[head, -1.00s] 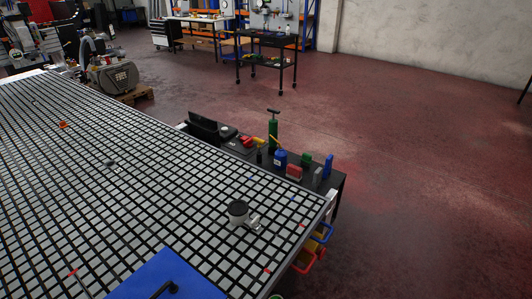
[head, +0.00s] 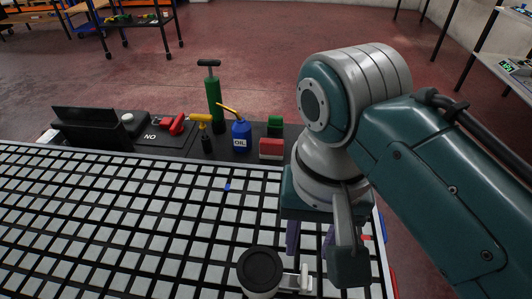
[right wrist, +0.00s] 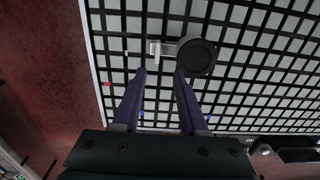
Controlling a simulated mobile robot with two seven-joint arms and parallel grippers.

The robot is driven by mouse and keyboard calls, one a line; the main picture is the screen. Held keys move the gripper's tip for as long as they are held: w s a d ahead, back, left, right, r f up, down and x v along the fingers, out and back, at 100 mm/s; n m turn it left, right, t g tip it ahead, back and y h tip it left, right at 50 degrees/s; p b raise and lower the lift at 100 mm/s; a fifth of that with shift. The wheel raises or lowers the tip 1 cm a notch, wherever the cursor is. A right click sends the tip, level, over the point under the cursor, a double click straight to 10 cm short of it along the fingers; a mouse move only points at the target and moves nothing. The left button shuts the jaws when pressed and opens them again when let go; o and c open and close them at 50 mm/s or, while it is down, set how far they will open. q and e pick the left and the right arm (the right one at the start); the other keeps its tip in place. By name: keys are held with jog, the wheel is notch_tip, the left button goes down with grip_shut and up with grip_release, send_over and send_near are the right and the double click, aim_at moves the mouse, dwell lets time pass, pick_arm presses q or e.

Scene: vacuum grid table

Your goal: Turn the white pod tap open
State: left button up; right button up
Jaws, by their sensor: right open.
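The pod is a white round body with a black top (head: 260,268) and stands on the grid table near the bottom of the head view. Its small white tap (head: 299,281) sticks out to the right. In the right wrist view the pod's black top (right wrist: 197,57) is right of centre, with the white tap (right wrist: 156,49) at its left. My right gripper (head: 310,246) has purple fingers; it is open and empty. In the wrist view its fingertips (right wrist: 160,72) are apart, with the tap just beyond the gap. My left gripper is not in view.
The grid table (head: 110,225) is mostly clear. Along its far edge a black bench holds a blue oil can (head: 241,136), a green pump (head: 214,103), a yellow-handled tool (head: 202,120) and a red box (head: 271,149). Red floor lies beyond.

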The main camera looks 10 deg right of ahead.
aim_at(305, 276)
jog(key=f+b, duration=0.1)
jog(key=f, duration=0.4)
jog(key=f+b, duration=0.1)
jog(key=f, duration=0.2)
jog(key=shift+s+d+f+b, duration=0.25)
jog(key=shift+s+f+b, duration=0.05)
jog(key=shift+f+b, duration=0.05)
jog(key=shift+f, duration=0.3)
jog(key=shift+w, duration=0.1)
jog(key=shift+c, duration=0.3)
grip_shut()
